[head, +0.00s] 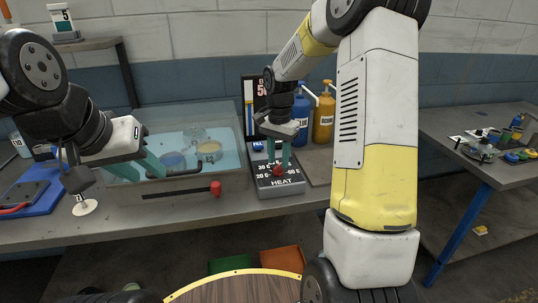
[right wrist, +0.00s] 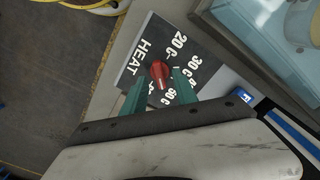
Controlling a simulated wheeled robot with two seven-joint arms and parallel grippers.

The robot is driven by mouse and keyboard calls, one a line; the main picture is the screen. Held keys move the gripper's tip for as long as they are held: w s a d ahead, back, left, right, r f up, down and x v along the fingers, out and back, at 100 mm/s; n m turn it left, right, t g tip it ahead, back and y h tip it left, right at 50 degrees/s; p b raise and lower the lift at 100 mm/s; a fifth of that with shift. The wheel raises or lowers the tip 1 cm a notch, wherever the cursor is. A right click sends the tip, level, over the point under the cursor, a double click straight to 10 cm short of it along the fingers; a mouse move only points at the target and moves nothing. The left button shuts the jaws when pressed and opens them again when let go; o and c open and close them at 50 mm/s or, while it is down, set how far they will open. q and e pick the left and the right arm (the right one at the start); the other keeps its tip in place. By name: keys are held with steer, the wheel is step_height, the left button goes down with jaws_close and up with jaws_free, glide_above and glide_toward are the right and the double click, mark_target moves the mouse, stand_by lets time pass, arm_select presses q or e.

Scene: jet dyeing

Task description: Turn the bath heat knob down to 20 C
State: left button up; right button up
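The red bath heat knob (head: 278,170) sits on the dark HEAT panel (head: 282,190), right of the bath. It also shows in the right wrist view (right wrist: 160,73), where its pale mark points toward my gripper, on the 50–60 C side; the exact reading is unclear. My right gripper (head: 278,163) reaches down over the panel. Its green fingers stand on either side of the knob, with small gaps seeming to show in the right wrist view (right wrist: 160,76).
The glass-walled bath (head: 195,187) holds blue water with round things in it. Blue (head: 300,112) and yellow (head: 323,118) pump bottles stand behind the panel. A blue tray (head: 40,190) lies at the bench's left. Another table (head: 490,175) stands at the right.

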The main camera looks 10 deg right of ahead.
steer(key=shift+f, duration=0.85)
jaws_close()
